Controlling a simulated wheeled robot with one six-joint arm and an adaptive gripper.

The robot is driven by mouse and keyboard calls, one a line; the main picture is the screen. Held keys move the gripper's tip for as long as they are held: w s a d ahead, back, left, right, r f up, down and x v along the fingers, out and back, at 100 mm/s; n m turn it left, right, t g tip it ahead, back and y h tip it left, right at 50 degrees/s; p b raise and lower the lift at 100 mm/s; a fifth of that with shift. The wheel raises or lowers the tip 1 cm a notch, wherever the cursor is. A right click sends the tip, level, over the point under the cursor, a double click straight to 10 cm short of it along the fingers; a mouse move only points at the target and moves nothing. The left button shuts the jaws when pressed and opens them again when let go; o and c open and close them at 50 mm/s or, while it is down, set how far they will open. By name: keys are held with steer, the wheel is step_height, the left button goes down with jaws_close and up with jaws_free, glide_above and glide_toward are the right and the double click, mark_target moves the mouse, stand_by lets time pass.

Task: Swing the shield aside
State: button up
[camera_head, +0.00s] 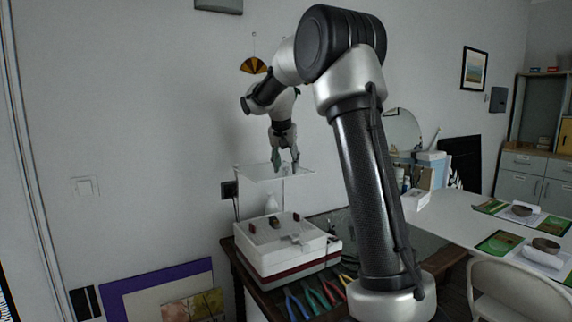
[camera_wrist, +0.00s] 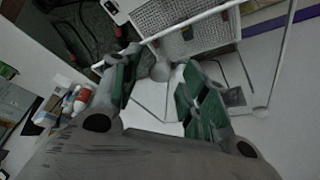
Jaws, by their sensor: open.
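The shield (camera_head: 250,174) looks like a clear panel with pale edges, raised above a white box on the bench at the wall. In the wrist view its pale thin edge (camera_wrist: 200,22) seems to cross beyond my fingers. My gripper (camera_head: 286,164) points down at the shield's upper side; I cannot tell whether it touches. In the wrist view my gripper (camera_wrist: 158,68) has its two green-padded fingers apart. A small grey rounded knob (camera_wrist: 160,71) shows between the fingertips; I cannot tell whether it belongs to the shield.
The white box (camera_head: 270,262) with small dark items on top stands under the shield. Coloured pliers (camera_head: 312,300) lie along the bench front. A white table (camera_head: 470,228) with mats and bowls and a chair (camera_head: 515,295) are at the right. The wall is close behind.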

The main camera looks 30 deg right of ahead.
jaws_close()
stand_by(0.3)
